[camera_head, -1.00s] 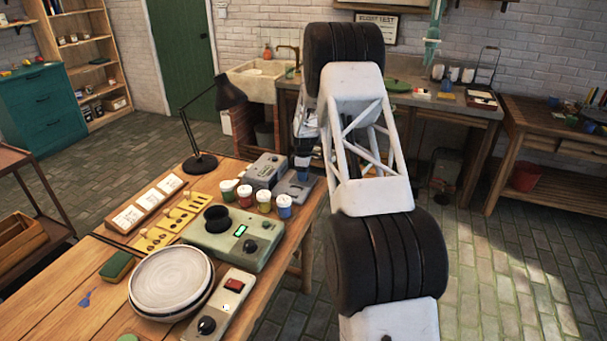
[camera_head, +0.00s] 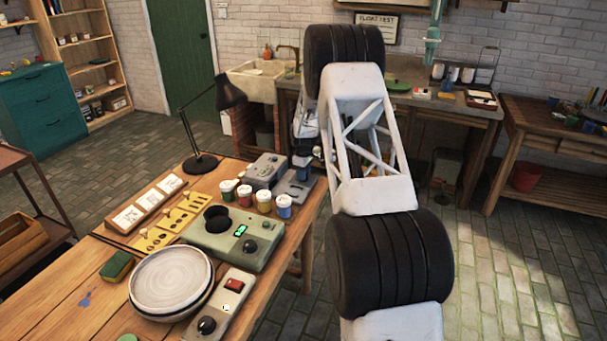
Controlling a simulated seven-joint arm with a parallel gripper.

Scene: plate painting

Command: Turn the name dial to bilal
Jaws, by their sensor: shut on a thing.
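A small grey box (camera_head: 294,187) stands at the back right corner of the wooden table, beside the paint pots. My gripper (camera_head: 303,166) is over this box, pointing down and partly hidden behind my arm. It is shut on a knob on top of the box, seemingly the name dial; the knob is covered by my gripper. No name can be read on it from here. Another grey box (camera_head: 265,170) with a knob on it stands just to the left.
Several paint pots (camera_head: 264,201) stand close in front of the boxes. A green machine (camera_head: 220,245) with a lit display, a stack of plates (camera_head: 170,304), a control box (camera_head: 235,284) and a black lamp (camera_head: 200,163) share the table. My arm comes in from the right, over open floor.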

